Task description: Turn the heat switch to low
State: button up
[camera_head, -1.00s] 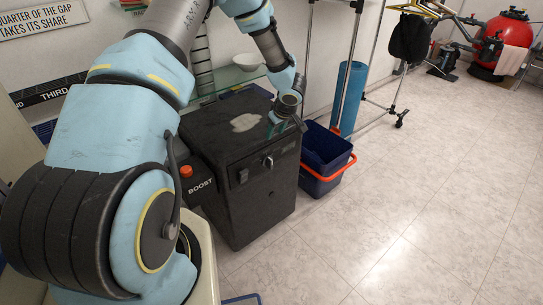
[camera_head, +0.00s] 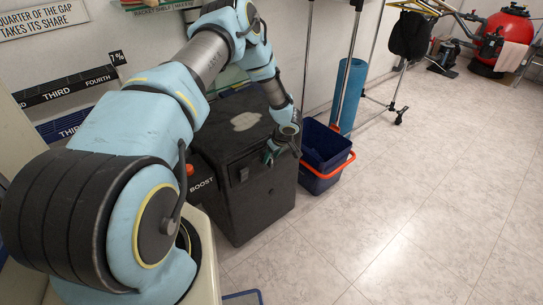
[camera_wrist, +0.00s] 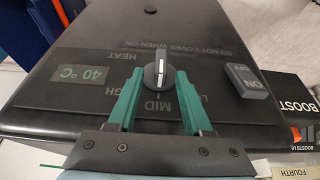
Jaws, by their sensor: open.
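The heat switch (camera_wrist: 159,72) is a round dark knob with a pale pointer line, on the heater's black front panel (camera_wrist: 110,65). In the wrist view its line points toward the MID mark. "HEAT" is printed beside it, with HIGH on the left and the low mark partly hidden by a finger on the right. My gripper (camera_wrist: 161,76) is open, its green fingertips on either side of the knob; I cannot tell whether they touch it. In the head view my gripper (camera_head: 268,155) is at the front of the dark heater box (camera_head: 250,200) and hides the knob.
An ON/OFF rocker switch (camera_wrist: 247,82) sits right of the knob, and a 40 °C display (camera_wrist: 80,73) left of it. The floor in front is clear.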

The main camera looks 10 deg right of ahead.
jog(key=shift+f, duration=0.15)
jog(key=shift+c, duration=0.2)
grip_shut()
dwell(0.4)
